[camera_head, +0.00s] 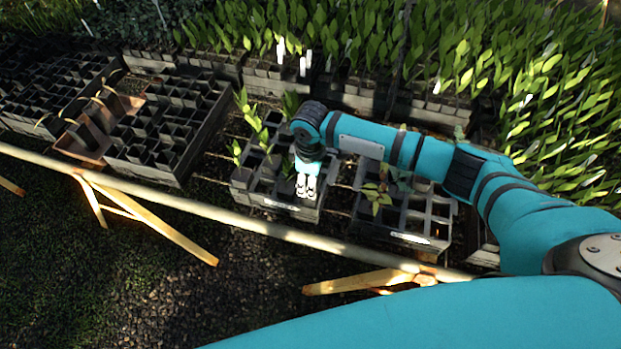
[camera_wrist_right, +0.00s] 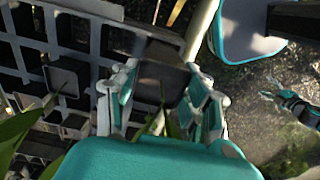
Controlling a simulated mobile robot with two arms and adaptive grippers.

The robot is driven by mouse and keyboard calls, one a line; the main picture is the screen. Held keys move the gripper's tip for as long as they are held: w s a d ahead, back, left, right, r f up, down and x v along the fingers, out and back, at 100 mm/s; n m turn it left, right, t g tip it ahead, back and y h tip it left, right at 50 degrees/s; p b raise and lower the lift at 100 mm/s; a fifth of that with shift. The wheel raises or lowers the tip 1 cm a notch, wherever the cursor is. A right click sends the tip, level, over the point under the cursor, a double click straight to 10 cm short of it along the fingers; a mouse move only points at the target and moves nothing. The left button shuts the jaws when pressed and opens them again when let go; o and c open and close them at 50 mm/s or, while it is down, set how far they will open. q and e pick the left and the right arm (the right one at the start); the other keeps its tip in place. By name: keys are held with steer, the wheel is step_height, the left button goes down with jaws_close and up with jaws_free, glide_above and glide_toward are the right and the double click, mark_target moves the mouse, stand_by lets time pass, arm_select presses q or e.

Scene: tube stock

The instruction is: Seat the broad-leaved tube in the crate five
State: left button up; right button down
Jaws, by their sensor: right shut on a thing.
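My right gripper (camera_head: 306,190) points down over the front of a dark crate (camera_head: 242,186) in the middle of the head view. In the right wrist view my right gripper (camera_wrist_right: 160,100) is shut on a dark square tube (camera_wrist_right: 162,76), with bits of green leaf below it. The tube is over or at the crate's front edge cells; I cannot tell how deep it sits. Leafy tubes (camera_head: 250,115) stand in the back and left cells. Crate labels are too small to read. A teal and black part (camera_wrist_right: 292,105) at the wrist view's right may be my left gripper.
A second crate (camera_head: 440,243) with a few plants and empty cells stands to the right. Mostly empty dark crates (camera_head: 160,145) stand at left. Dense green plants (camera_head: 350,35) fill the back. A pale rail (camera_head: 220,208) runs along the front edge.

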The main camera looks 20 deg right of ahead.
steer(key=shift+f+b, duration=1)
steer(key=shift+f, duration=1.3)
steer(key=shift+f, duration=0.25)
steer(key=c, duration=0.6)
jaws_free()
step_height(320, 180, up, 12)
